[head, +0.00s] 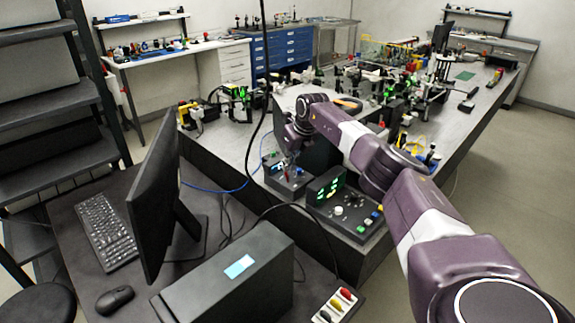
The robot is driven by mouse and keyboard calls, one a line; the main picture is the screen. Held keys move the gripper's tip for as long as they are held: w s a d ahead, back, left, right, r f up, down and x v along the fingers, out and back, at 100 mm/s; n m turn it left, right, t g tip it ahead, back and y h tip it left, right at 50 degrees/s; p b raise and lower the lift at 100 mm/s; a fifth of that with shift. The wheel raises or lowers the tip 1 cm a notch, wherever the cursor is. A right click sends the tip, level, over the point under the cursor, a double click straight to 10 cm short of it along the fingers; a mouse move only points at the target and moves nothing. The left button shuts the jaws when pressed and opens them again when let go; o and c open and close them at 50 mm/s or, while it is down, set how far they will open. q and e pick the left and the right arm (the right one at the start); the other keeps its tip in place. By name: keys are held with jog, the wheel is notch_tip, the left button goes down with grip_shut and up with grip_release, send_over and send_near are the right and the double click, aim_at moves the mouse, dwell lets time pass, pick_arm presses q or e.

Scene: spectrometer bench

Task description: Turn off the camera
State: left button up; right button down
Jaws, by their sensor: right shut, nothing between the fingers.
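My right arm reaches in from the lower right to the bench's near corner. My right gripper (290,174) is shut and empty, pointing down. It is just over a small dark box (281,187) with a small lit display; I cannot tell whether it touches it. No thing here can be made out for sure as the camera; this box may be part of it. A control unit (346,210) with green readouts, a white knob and coloured buttons stands just right of the box. My left gripper is not in view.
The optical bench (225,145) carries several mounts and green-lit parts behind my gripper. In front, a desk holds a monitor (158,200), keyboard (107,231), mouse (115,299), black case (230,280) and a block with red, yellow and dark buttons (335,306). A dark cable hangs near my gripper.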

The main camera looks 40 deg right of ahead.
jog(key=v, duration=1.2)
jog(key=shift+f, duration=0.1)
dwell(0.4)
